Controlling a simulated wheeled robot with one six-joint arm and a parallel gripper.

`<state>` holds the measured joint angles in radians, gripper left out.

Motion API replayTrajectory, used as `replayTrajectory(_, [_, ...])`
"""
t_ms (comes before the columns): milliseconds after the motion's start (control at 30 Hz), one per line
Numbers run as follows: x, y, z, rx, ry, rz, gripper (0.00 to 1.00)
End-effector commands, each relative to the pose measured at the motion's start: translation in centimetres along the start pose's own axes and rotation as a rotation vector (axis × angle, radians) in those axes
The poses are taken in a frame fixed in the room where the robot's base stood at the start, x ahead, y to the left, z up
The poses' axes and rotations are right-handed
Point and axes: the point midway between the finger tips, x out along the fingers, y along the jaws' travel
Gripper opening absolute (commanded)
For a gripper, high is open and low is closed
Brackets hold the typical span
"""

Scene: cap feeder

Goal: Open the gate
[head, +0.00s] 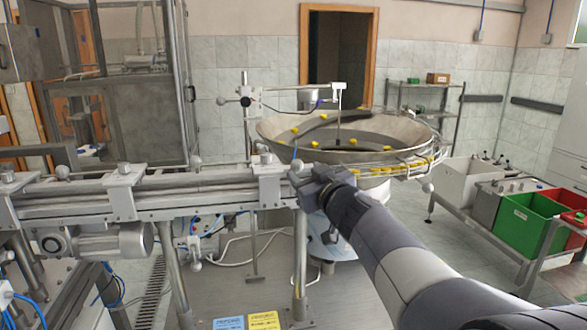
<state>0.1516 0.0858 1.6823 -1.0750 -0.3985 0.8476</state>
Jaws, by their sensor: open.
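My gripper (303,174) is at the right end of the conveyor, seen from behind; it is open, and its fingertips are partly hidden by its own body. I see nothing held in it. A round metal bowl feeder (385,152) with yellow caps (293,143) stands just behind and to the right of it. A rail with a row of yellow caps runs along the bowl's front. I cannot tell for sure which part is the gate. A small ball-ended knob (196,162) stands on the conveyor to the left of my gripper.
The steel conveyor (150,205) fills the left, with a motor (107,243) under it. A framed enclosure (125,105) stands behind it. At right, a low stand carries a white bin (468,183), a green bin (525,222) and a red bin (565,240). Floor shows between.

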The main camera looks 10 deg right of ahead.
Motion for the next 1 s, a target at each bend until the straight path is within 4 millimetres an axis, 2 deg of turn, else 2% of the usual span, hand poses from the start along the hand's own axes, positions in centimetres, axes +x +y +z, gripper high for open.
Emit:
replayTrajectory(33, [1.1,-0.1,0.1,-0.001,-0.001,-0.003,0.48])
replayTrajectory(200, [3.6,-0.1,0.1,0.001,-0.001,-0.001,0.48])
replayTrajectory(400, [5.3,0.0,0.0,-0.001,0.000,-0.001,0.48])
replayTrajectory(767, [5.6,0.0,0.0,-0.001,0.000,0.000,0.48])
replayTrajectory(1000, [5.6,0.0,0.0,0.000,0.000,0.000,0.28])
